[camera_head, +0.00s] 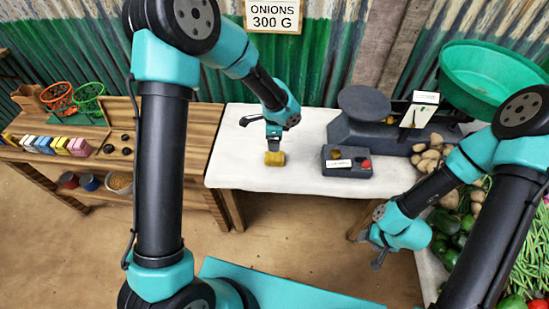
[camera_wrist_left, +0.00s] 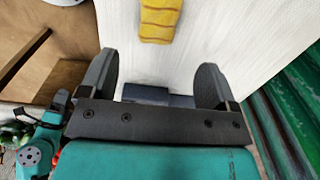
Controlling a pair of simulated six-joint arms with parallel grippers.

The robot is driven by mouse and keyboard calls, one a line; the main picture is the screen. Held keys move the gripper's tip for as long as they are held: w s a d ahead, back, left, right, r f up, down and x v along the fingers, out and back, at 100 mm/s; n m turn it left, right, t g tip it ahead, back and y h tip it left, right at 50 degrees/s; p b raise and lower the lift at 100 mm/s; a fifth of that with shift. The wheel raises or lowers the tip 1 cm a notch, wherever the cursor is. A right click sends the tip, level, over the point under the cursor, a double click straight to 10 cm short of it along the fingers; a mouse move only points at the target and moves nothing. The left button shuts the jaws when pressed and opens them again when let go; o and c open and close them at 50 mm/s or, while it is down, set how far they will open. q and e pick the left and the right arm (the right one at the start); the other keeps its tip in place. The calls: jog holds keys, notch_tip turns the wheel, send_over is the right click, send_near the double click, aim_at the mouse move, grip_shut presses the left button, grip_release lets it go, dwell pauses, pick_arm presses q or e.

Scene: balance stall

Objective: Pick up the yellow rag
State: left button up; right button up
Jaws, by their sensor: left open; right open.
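The yellow rag (camera_head: 275,158) lies on the white tabletop (camera_head: 310,178) near its front left part. In the left wrist view the rag (camera_wrist_left: 161,20) shows at the top centre, ahead of the fingers and apart from them. My left gripper (camera_head: 273,143) is just above and behind the rag in the head view. Its two fingers (camera_wrist_left: 163,85) are spread wide with nothing between them. My right gripper (camera_head: 379,252) hangs off the front of the table at the right, empty and open.
A dark block with a red knob (camera_head: 365,164) and a dark scale with a green pan (camera_head: 490,75) stand to the right. Potatoes (camera_head: 431,160) lie beside the scale. A wooden shelf (camera_head: 195,150) adjoins at the left. The tabletop around the rag is clear.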

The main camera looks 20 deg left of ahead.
pick_arm(q)
send_over(275, 155)
jog(key=f, duration=0.5)
jog(key=shift+w+a, duration=0.1)
jog(key=shift+w, duration=0.1)
jog(key=shift+s+f, duration=0.15)
jog(key=shift+f, duration=2.45)
jog(key=c, duration=1)
jog(key=shift+r, duration=0.1)
jog(key=shift+r, duration=1.65)
jog(key=s+d, duration=0.2)
jog(key=s, duration=0.5)
jog(key=s+d+r, duration=0.1)
jog(key=s+d, duration=0.1)
jog(key=s, duration=0.6)
jog(key=shift+s+d+r, duration=0.2)
jog(key=shift+r, duration=0.1)
